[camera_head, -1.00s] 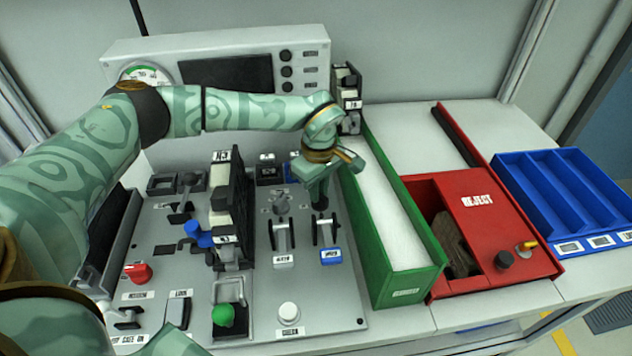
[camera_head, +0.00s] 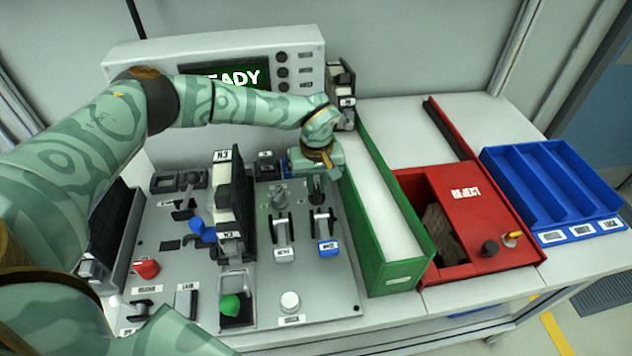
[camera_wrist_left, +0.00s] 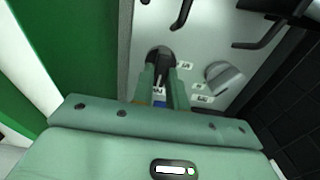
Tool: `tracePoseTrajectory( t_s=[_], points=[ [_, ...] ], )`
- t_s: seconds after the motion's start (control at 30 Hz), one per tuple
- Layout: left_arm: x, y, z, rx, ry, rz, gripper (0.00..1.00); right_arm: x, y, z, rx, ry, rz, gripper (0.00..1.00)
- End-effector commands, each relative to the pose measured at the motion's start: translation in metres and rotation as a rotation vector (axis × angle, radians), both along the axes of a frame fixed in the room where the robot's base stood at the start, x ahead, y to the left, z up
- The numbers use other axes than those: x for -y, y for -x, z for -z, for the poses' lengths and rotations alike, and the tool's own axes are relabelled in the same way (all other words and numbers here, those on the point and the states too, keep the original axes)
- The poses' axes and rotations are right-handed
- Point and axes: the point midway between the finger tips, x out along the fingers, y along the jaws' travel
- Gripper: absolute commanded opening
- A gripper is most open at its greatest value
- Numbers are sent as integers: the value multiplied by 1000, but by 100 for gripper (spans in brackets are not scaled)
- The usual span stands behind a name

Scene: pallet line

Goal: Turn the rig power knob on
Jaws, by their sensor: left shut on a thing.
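The black rig power knob (camera_wrist_left: 157,55) sits on the grey panel, between the fingertips of my left gripper (camera_wrist_left: 161,77) in the wrist view. My left gripper is shut on it. In the head view the left gripper (camera_head: 317,186) reaches down to the panel's right back part, and its wrist and fingers hide most of the knob. The display (camera_head: 237,77) on the back console is lit green with white letters; "EADY" shows, and my arm covers part of it. My right gripper is not in view.
A grey knob (camera_head: 280,196) stands just left of the gripper. Two levers (camera_head: 322,228) are in front. A green bin (camera_head: 409,268) is close on the right, then a red reject box (camera_head: 470,208) and a blue tray (camera_head: 556,184). A tall black-and-white stack (camera_head: 238,205) stands left.

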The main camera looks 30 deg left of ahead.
Motion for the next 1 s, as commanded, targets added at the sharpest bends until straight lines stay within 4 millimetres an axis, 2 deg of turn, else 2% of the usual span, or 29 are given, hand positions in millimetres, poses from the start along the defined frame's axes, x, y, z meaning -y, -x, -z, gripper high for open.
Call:
tracePoseTrajectory(
  t_s=[0.47, 0.5, 0.53, 0.57, 0.87, 1.0],
  points=[
    [0, -1, -1, 2, 1, 13, 0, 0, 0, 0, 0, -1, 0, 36],
    [0, -1, -1, 2, 1, 13, 26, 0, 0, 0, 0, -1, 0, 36],
    [0, -1, -1, 2, 1, 13, 34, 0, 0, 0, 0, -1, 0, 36],
    [0, -1, -1, 2, 1, 13, 36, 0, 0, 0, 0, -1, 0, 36],
    [0, 0, -3, 1, 0, 11, 36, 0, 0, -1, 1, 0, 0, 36],
    [0, -1, -21, 4, 1, 12, 36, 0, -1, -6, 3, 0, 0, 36]
  ],
)
